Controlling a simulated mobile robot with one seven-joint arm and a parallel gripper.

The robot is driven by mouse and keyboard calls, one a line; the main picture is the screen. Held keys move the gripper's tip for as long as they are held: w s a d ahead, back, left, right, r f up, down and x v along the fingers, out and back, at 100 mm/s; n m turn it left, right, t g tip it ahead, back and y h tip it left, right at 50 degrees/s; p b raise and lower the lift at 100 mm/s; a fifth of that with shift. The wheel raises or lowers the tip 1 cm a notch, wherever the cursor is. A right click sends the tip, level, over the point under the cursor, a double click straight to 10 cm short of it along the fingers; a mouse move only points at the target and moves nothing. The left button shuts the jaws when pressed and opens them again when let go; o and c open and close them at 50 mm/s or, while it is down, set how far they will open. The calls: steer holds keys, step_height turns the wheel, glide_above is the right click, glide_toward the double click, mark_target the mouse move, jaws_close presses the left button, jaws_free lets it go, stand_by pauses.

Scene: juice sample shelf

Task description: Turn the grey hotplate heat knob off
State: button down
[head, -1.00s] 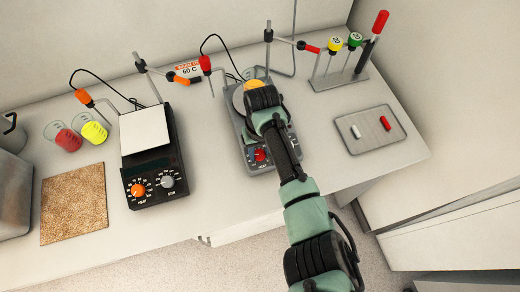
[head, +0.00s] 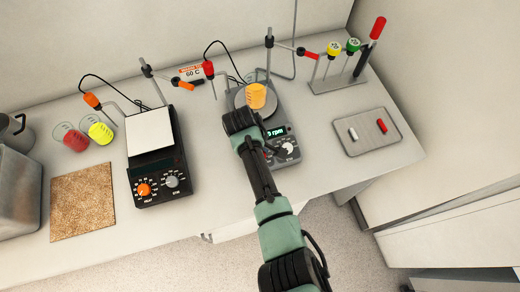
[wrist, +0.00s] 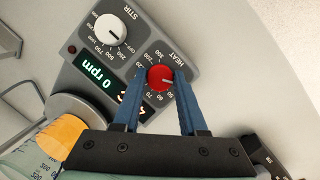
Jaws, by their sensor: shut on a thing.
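The grey hotplate (head: 284,133) stands at the middle of the bench in the head view, with an orange-filled beaker (head: 256,97) on its round plate. In the wrist view its red heat knob (wrist: 159,79) sits between the two blue fingers of my gripper (wrist: 159,75), which is shut on it. The knob's pale pointer mark faces right in that view; the exact setting is hard to read. The white stir knob (wrist: 113,30) is beside it, and the display (wrist: 95,74) reads 0 rpm. My arm mostly hides the heat knob in the head view.
A black hotplate (head: 160,178) with an orange knob stands to the left, near red and yellow beakers (head: 88,135). A cork mat (head: 82,201) lies farther left. A grey tray (head: 366,133) and a stand (head: 338,82) are on the right. Probe arms rise behind.

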steer(key=shift+s+n+t+p, duration=0.1)
steer(key=shift+n+t+p, duration=0.5)
steer(key=shift+n, duration=0.9)
steer(key=shift+c, duration=2.2)
jaws_free()
steer(key=shift+a, duration=0.1)
steer(key=b+v, duration=0.1)
steer(key=v, duration=1.2)
steer(key=shift+a, duration=0.2)
steer(key=shift+f, duration=0.1)
